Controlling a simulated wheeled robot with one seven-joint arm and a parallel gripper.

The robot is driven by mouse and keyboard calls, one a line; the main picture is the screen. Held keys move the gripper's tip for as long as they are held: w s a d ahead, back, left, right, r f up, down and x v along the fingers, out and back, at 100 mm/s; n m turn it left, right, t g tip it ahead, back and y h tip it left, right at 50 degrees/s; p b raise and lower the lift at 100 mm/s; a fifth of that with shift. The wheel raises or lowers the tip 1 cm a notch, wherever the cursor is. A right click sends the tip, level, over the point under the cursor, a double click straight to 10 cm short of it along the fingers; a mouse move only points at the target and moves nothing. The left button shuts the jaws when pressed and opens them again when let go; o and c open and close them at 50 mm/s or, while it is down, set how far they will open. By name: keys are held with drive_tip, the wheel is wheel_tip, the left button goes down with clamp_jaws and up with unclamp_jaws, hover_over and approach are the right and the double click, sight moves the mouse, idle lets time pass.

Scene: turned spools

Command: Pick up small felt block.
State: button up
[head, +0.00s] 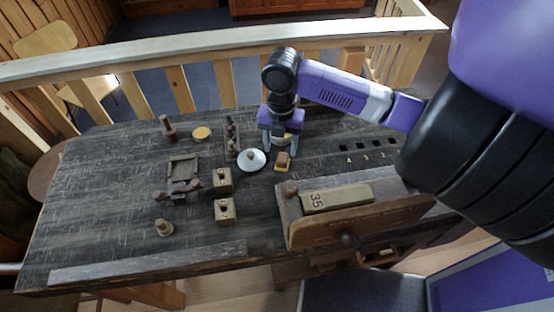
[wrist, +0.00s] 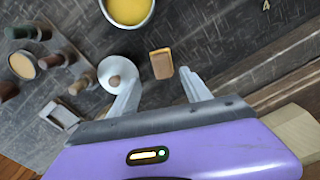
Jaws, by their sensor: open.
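The small felt block (head: 283,162), brown on top with a yellow-tan edge, lies on the dark worktable (head: 110,215). In the wrist view the block (wrist: 161,64) shows between and just beyond my two fingertips. My gripper (head: 281,151) is open, pointing down over the table beside the block. In the wrist view my gripper (wrist: 158,77) is empty, its fingers spread to either side of the block. I cannot tell how high the fingertips are above the table.
A white knobbed lid (head: 251,160) sits close left of the block. A yellow-filled bowl (wrist: 127,10) stands just beyond it. A wooden stand with a bar marked 35 (head: 350,197) is at the front right.

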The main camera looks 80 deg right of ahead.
sight(283, 157)
drive_tip(key=shift+s+d+f+p, duration=0.15)
drive_tip(key=shift+f+p, duration=0.25)
drive_tip(key=shift+f, duration=1.1)
drive_tip(key=shift+s+d+f+p, duration=0.15)
drive_tip(key=shift+f+p, duration=0.2)
drive_tip(key=shift+f, duration=1.15)
drive_tip(key=shift+a, duration=0.1)
clamp_jaws()
wheel_tip(283, 157, up, 10)
drive_tip(key=shift+f+b, duration=0.1)
drive_tip(key=shift+b, duration=0.65)
drive_tip(key=shift+w, duration=0.1)
